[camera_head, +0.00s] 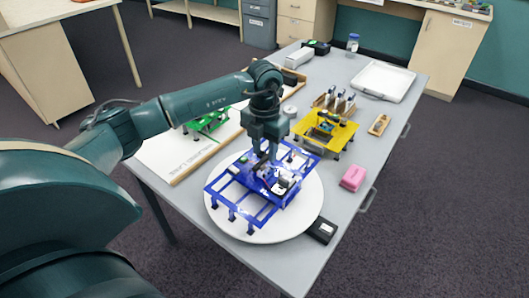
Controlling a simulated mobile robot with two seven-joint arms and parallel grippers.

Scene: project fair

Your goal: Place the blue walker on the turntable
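The blue walker (258,186), a flat blue frame with several legs and parts mounted on top, stands upright over the round white turntable (290,222). Its frame reaches past the turntable's edge at the left. My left gripper (266,154) points down at the middle of the walker, its fingertips among the parts on top. The fingers overlap those parts, so I cannot tell whether they grip anything. My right gripper is not in view.
A green walker (208,124) stands on a white board with a wooden edge at the left. A yellow walker (326,135) stands behind the turntable. A black box (321,230) and a pink block (353,177) lie at the right. A white tray (383,82) is at the back.

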